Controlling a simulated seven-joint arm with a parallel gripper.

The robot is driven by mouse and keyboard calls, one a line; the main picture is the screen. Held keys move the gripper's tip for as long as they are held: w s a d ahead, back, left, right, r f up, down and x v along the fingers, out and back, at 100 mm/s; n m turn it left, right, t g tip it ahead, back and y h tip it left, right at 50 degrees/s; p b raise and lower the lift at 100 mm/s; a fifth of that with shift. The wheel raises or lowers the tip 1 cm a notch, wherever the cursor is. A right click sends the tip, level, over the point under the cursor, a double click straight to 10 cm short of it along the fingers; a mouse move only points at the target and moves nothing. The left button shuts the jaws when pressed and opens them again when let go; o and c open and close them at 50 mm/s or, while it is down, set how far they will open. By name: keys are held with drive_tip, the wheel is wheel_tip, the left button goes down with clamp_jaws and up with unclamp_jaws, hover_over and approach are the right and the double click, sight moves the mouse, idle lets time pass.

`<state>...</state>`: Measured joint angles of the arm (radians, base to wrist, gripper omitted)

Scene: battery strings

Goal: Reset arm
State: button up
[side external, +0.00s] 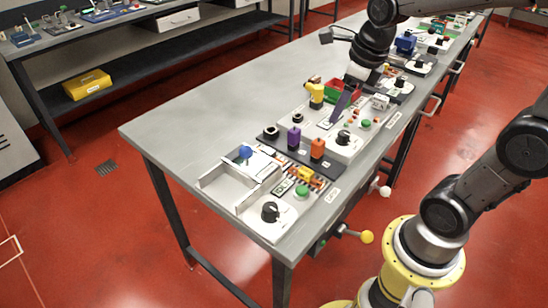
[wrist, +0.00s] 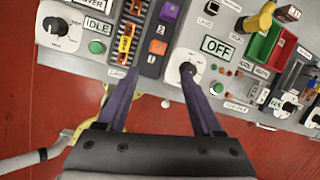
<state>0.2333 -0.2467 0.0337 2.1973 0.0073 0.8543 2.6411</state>
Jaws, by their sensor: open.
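My gripper (wrist: 160,72) is open and empty in the wrist view, with its two dark purple fingers spread wide. One fingertip is over the dark board with battery-like blocks, and the other overlaps the dark knob (wrist: 186,66) beside the OFF label (wrist: 216,46). I cannot tell whether that finger touches the knob. In the side external view my gripper (side external: 341,106) points down over the white control panel (side external: 345,154), behind its black knob. Only one finger shows clearly there.
A purple block (side external: 293,137) and an orange block (side external: 317,148) stand on the dark board. Yellow tool (side external: 316,94), green and red bins (side external: 341,91) are close behind the gripper. A white tray (side external: 215,185) sits at the near end. The bench's left side is clear.

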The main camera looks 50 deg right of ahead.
drive_tip(key=s+a+n, duration=0.2)
drive_tip(key=s+n, duration=0.2)
drive_tip(key=n, duration=0.7)
drive_tip(key=s+a+n+t, duration=0.1)
drive_tip(key=s+a+n, duration=0.1)
drive_tip(key=n, duration=0.9)
drive_tip(key=s+a+n+t, duration=0.1)
drive_tip(key=s+n, duration=0.4)
drive_tip(key=n, duration=0.6)
drive_tip(key=shift+s+a+r+y, duration=0.3)
drive_tip(key=shift+a+y, duration=0.1)
drive_tip(key=shift+a, duration=0.35)
